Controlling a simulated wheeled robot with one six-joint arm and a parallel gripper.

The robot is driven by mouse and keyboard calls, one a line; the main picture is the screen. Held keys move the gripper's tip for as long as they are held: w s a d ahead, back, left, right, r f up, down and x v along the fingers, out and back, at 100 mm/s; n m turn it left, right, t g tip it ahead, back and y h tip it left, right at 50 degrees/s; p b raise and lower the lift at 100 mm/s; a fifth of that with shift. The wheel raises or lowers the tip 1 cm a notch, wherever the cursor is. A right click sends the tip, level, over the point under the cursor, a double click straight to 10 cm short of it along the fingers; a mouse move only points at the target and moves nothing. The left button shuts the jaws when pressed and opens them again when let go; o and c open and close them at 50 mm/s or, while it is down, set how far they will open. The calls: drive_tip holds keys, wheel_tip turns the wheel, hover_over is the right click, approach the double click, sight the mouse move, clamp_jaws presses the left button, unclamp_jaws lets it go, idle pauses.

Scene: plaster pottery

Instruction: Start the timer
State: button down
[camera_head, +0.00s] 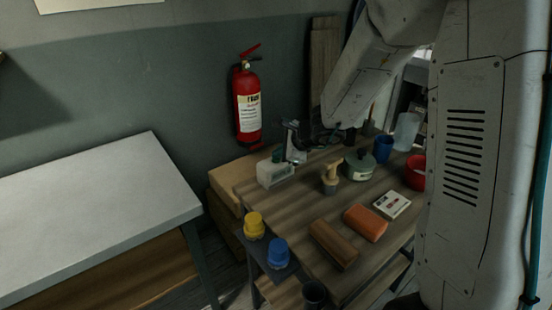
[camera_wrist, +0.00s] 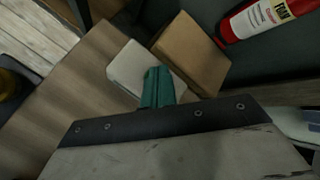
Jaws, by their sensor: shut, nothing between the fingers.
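My gripper (camera_head: 278,155) is shut and empty, its teal fingertips low over a pale box (camera_head: 275,174) at the left end of the wooden table. The wrist view shows the closed teal fingers (camera_wrist: 158,84) in front of a white block (camera_wrist: 126,68), probably that same box; I cannot tell whether they touch. A small white item (camera_head: 392,204) with dark and red marks lies at the table's right, well away from my gripper. No dial or digits can be read, so I cannot tell which of the two is the timer.
The wooden table (camera_head: 302,210) also holds an orange block (camera_head: 365,222), a brown block (camera_head: 333,243), a lidded pot (camera_head: 358,164), a blue cup (camera_head: 384,149) and a red container (camera_head: 416,172). A fire extinguisher (camera_head: 247,105) hangs behind. The white-topped table (camera_head: 90,215) is bare.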

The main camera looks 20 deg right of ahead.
sight(279, 162)
drive_tip(key=shift+r, duration=0.85)
wheel_tip(279, 162, up, 5)
drive_tip(key=shift+r, duration=0.1)
idle(0.5)
idle(0.5)
